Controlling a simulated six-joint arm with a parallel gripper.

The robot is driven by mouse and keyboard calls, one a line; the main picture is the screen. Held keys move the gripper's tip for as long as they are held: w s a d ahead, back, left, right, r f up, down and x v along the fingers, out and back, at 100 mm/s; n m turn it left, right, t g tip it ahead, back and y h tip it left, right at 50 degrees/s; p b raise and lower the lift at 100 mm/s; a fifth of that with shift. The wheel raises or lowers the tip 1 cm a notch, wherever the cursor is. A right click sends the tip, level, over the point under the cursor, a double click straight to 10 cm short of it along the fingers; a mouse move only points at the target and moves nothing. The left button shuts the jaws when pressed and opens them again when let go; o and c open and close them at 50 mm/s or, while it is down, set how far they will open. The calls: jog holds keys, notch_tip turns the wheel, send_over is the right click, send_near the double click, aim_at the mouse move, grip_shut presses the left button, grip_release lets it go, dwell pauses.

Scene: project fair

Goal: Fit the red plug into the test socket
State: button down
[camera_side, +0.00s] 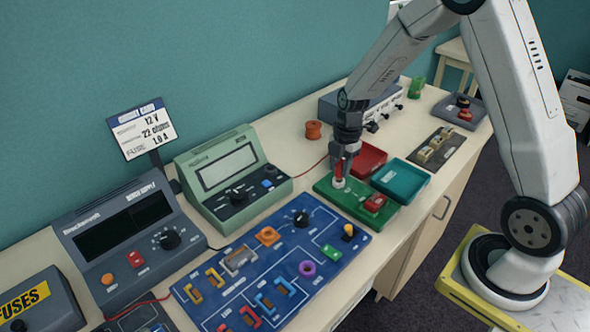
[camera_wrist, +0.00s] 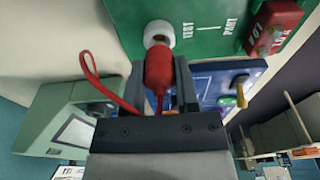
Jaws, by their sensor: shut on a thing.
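The red plug (camera_wrist: 158,68) is between the fingers of my gripper (camera_wrist: 160,85), which is shut on it. Its red lead (camera_wrist: 92,68) loops out to the left in the wrist view. The plug's front end meets the white round test socket (camera_wrist: 158,31) on the green board (camera_wrist: 203,14), beside the word TEST. How deep the plug sits in the socket I cannot tell. In the side view my gripper (camera_side: 341,165) points down over the socket (camera_side: 338,183) at the back of the green board (camera_side: 328,191), and mostly hides the plug.
A red block (camera_side: 375,203) sits on the green board's right part. Red (camera_side: 369,158) and teal (camera_side: 401,180) trays stand behind it. The blue circuit board (camera_side: 270,270) and the green meter (camera_side: 233,178) are to the left.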

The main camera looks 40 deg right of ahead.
jog(key=shift+f, duration=0.8)
dwell(1.0)
grip_release()
jog(key=shift+r, duration=0.1)
dwell(0.4)
jog(key=shift+r, duration=3.9)
jog(key=s+a+m+t, duration=0.1)
jog(key=s+a+m, duration=0.3)
jog(key=m, duration=0.5)
jog(key=s+a+m+t+h, duration=0.1)
jog(key=s+a+m, duration=0.3)
jog(key=s+m, duration=0.4)
jog(key=shift+a+r+m+t, duration=0.3)
jog(key=shift+a+m, duration=0.05)
jog(key=shift+m, duration=0.15)
